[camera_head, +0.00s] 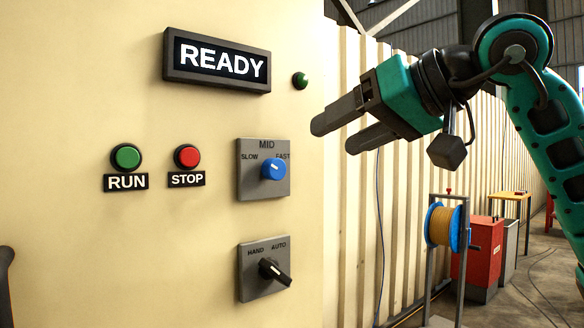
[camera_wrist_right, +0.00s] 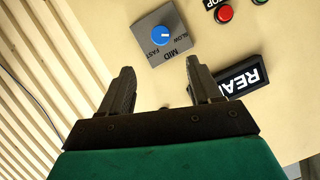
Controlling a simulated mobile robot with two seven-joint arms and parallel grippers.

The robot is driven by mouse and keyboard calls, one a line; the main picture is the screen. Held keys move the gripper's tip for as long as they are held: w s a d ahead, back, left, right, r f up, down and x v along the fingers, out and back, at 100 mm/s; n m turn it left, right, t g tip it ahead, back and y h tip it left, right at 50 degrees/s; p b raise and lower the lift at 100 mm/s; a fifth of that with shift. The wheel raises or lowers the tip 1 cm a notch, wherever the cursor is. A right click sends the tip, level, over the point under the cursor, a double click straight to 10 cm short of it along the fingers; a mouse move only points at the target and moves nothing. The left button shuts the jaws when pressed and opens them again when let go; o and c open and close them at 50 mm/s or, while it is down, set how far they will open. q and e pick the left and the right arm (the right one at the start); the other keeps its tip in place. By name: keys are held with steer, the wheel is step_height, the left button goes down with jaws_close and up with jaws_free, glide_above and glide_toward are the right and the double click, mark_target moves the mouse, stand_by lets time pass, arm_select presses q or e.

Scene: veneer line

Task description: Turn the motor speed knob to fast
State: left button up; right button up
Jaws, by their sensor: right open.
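The motor speed knob (camera_head: 273,169) is blue, on a grey plate marked SLOW, MID and FAST on the cream panel. It carries a small white mark, but I cannot tell which setting it points to. My right gripper (camera_head: 335,136) is open and empty, to the right of the knob and a little higher, its fingers pointing left. In the right wrist view the knob (camera_wrist_right: 163,36) lies beyond the gap between the open fingertips (camera_wrist_right: 160,67), apart from both. My left gripper cannot be made out.
A HAND/AUTO selector (camera_head: 272,270) sits below the knob. The green RUN button (camera_head: 126,158) and red STOP button (camera_head: 187,157) are to its left. The READY display (camera_head: 217,61) and a green lamp (camera_head: 300,80) are above. A cable reel (camera_head: 440,226) stands at right.

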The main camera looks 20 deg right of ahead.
mark_target(279, 166)
steer(key=x, duration=1.2)
steer(key=shift+w+a+f, duration=0.15)
steer(key=shift+w+a, duration=0.1)
steer(key=shift+w, duration=0.05)
steer(key=c, duration=1)
